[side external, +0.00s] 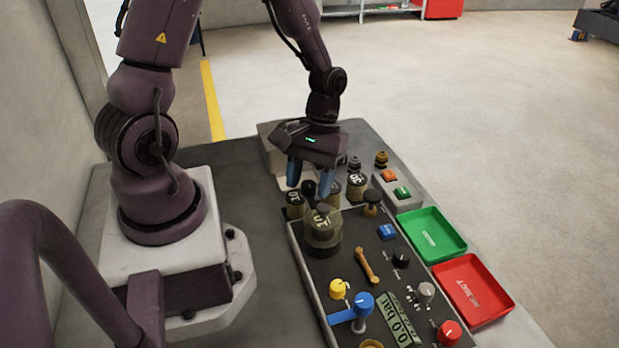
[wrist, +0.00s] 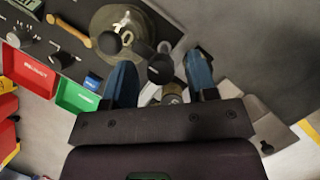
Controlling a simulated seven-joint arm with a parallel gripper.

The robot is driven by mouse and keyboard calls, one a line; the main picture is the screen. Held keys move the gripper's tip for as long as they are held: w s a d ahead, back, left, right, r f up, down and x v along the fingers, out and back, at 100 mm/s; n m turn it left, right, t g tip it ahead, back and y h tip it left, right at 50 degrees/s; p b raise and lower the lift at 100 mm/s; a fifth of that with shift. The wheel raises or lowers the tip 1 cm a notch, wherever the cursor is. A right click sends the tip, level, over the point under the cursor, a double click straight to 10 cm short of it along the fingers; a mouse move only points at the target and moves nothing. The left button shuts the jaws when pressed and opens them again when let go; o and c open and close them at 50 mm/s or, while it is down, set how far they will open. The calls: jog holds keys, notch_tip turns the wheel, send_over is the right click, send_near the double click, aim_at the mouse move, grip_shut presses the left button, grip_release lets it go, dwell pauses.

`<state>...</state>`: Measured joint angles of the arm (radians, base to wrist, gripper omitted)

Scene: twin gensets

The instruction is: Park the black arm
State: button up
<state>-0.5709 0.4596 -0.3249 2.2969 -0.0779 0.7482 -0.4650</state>
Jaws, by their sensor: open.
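My gripper (side external: 310,182) points down at the far end of the control panel (side external: 330,275), its blue fingers apart. A black ball knob (side external: 309,188) shows between the fingertips; it also shows between the fingers in the wrist view (wrist: 160,68). I cannot tell whether they touch it. A second black ball (wrist: 110,42) sits over the large olive round base (wrist: 132,20), which stands just in front of my gripper in the side view (side external: 322,236). These balls look like ends of black arms; their shafts are mostly hidden, so I cannot tell which is the task's arm.
Several small olive cylinders (side external: 356,186) stand close around my fingers. A green tray (side external: 432,234) and a red tray (side external: 473,290) lie right of the panel. A yellow knob (side external: 339,289), blue valve (side external: 361,306), red knob (side external: 448,333) and tan lever (side external: 367,265) occupy the nearer panel.

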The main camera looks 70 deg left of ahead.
jog(key=shift+c, duration=0.4)
jog(key=c, duration=0.8)
jog(key=shift+m, duration=0.4)
jog(key=m+y, duration=0.1)
jog(key=m, duration=0.2)
jog(key=shift+m+g, duration=0.3)
jog(key=shift+g, duration=0.1)
jog(key=m+y, duration=0.1)
jog(key=m, duration=0.1)
jog(key=m+y, duration=0.1)
jog(key=m, duration=0.1)
jog(key=shift+d+m+g, duration=0.15)
jog(key=shift+m+g, duration=0.15)
jog(key=m+y, duration=0.2)
jog(key=m, duration=0.2)
jog(key=shift+m, duration=0.3)
jog(key=shift+d+m+t+y, duration=0.1)
jog(key=shift+m+t+y, duration=0.25)
jog(key=shift+m, duration=0.75)
jog(key=shift+m+t+y, duration=0.35)
jog(key=shift+m, duration=0.75)
